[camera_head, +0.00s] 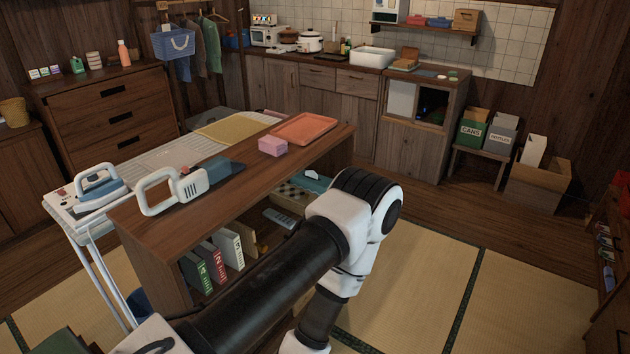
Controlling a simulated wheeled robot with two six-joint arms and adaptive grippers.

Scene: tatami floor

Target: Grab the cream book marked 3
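The cream book (229,248) stands upright in the open lower shelf of the wooden unit (265,187). It is the rightmost of a short row, and the small mark on its spine is hard to read. Beside it on the left stand a red book (217,264) and a green book (201,274). An arm of mine comes in from the lower left, bends at its elbow right of the shelf opening and runs down out of the picture. Its gripper is out of view, and the other gripper is not seen. Neither is seen touching the book.
A white-handled appliance (172,190), a pink block (272,146) and an orange tray (304,128) sit on the unit's top. An iron (99,189) stands on the board at left. A dark remote (279,220) lies on the shelf. The tatami (530,300) at right is clear.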

